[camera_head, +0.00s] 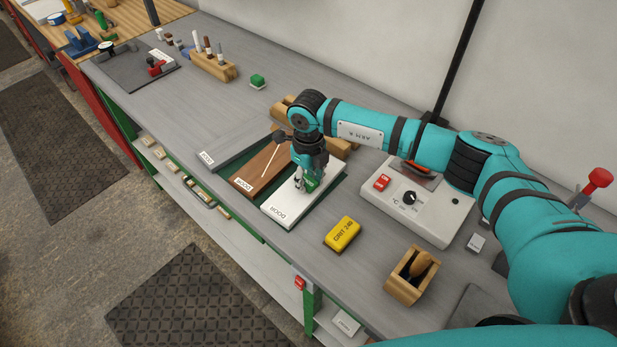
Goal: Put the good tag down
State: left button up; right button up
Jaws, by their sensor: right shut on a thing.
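My right gripper (307,182) points down over the white board (279,212), towards its far right part. It is shut on a small green piece (313,184), which looks like the good tag. The fingers hide part of the piece, and I cannot tell whether it touches the board. My left gripper is not in view.
A brown board (256,178) with a thin pale stick and a grey board (232,148) lie left of the white one. A yellow block (342,233), a wooden box (412,275) and a white control box (425,205) stand to the right.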

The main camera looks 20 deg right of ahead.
aim_at(309, 182)
jog(key=o, duration=0.8)
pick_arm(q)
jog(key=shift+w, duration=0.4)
pick_arm(e)
jog(key=shift+o, duration=0.4)
jog(key=shift+r, duration=0.1)
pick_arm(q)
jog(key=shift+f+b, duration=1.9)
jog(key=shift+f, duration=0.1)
pick_arm(e)
notch_tip(309, 182, up, 12)
